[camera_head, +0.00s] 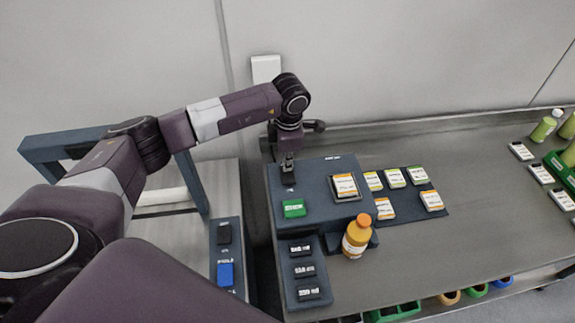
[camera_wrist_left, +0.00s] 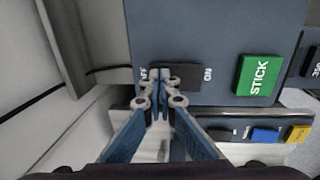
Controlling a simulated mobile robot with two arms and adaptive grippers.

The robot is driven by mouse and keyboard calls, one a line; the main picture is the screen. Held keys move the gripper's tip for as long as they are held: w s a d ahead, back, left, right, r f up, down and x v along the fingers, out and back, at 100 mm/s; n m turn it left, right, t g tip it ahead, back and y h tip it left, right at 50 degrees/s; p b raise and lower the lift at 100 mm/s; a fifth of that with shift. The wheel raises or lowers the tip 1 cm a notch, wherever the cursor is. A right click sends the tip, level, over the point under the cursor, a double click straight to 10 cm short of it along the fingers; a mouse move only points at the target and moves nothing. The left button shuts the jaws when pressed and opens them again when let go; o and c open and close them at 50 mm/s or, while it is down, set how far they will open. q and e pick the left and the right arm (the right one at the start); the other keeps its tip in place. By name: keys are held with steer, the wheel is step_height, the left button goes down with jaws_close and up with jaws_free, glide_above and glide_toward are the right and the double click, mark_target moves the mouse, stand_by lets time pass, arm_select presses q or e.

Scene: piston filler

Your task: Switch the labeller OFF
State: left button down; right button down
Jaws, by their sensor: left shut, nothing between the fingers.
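The labeller (camera_head: 320,212) is a dark blue-grey box on the steel bench, with a green STICK button (camera_head: 293,208) that also shows in the left wrist view (camera_wrist_left: 259,76). Its dark switch (camera_wrist_left: 184,77) lies between the OFF and ON markings in the left wrist view. My left gripper (camera_wrist_left: 160,78) is shut and empty, with its fingertips at the OFF-side end of the switch and hiding that end. I cannot tell if they touch. In the head view my left gripper (camera_head: 288,165) points down over the labeller's back left part. My right gripper is not in view.
An orange-capped bottle (camera_head: 357,236) stands at the labeller's front right. Label stacks lie on a dark mat (camera_head: 408,204) to its right. Black volume buttons (camera_head: 304,270) are in front, and a panel with a blue button (camera_head: 225,274) is at left. The wall is close behind.

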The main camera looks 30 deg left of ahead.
arm_select(q)
steer(key=shift+p, duration=0.45)
steer(key=shift+f, duration=0.1)
steer(key=shift+s+d, duration=0.1)
steer(key=shift+s, duration=0.05)
steer(key=shift+s+d+r+p, duration=0.3)
steer(key=shift+s+d+p, duration=0.05)
steer(key=shift+s, duration=0.15)
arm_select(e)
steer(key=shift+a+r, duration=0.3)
